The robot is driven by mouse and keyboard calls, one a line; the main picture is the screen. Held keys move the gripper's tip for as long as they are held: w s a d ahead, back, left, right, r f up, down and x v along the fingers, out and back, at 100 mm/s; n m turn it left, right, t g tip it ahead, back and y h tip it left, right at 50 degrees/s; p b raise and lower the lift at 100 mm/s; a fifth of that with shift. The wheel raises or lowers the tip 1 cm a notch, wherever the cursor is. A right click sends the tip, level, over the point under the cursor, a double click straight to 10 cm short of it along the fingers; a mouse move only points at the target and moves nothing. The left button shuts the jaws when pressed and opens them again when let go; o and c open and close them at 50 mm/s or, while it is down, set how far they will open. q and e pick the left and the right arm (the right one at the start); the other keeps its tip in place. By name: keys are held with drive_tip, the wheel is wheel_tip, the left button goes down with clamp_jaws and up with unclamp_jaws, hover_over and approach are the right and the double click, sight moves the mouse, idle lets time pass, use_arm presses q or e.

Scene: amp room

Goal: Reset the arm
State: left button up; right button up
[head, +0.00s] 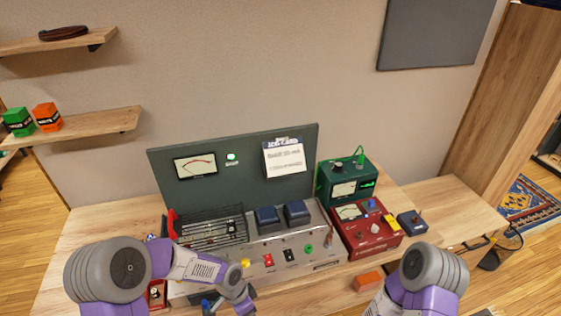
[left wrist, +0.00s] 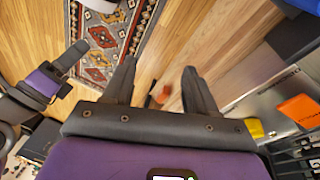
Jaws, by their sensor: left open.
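My left arm (head: 195,267) reaches in from the left over the front of the bench, and its gripper is not clear in the head view. In the left wrist view my left gripper (left wrist: 157,90) has its two dark fingers spread apart with nothing held between them. A purple and dark part of mine (left wrist: 48,82) at the left of the wrist view may be the right hand.
The bench (head: 95,225) holds a grey amp chassis (head: 300,245) with a dark back panel (head: 235,140), a green meter box (head: 345,180) and a red meter box (head: 372,232). An orange block (head: 367,281) lies at the front. Shelves (head: 85,130) hang at the left.

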use_arm(q)
drive_tip(key=s+f+n+t+h, duration=0.1)
drive_tip(key=s+f+n+h, duration=0.1)
drive_tip(key=s+f+n, duration=0.9)
drive_tip(key=s+n, duration=0.2)
drive_tip(key=n, duration=0.1)
drive_tip(key=shift+f, duration=0.4)
drive_tip(key=shift+a, duration=0.1)
